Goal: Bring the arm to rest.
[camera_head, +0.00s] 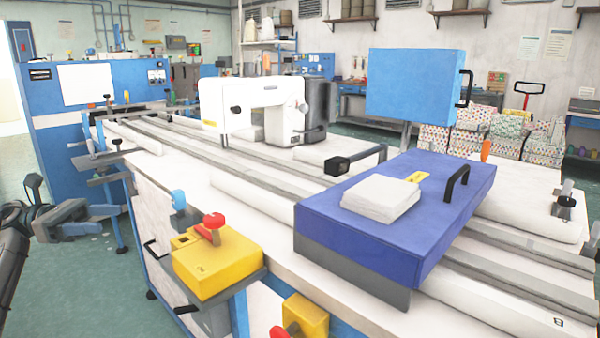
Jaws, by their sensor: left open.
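My left arm comes in at the left edge. Its gripper (88,215) is open and empty, over the floor to the left of the long work table (172,178). It appears apart from the table, though its fingers overlap a blue support leg in the picture. My right gripper is not in view.
A yellow box with a red knob (215,262) juts from the table's near side. A white sewing machine (245,108) and a blue block (350,222) bearing a white stack (381,198) are on the table. A blue cabinet (62,135) stands behind my left gripper. Green floor (85,275) is clear below it.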

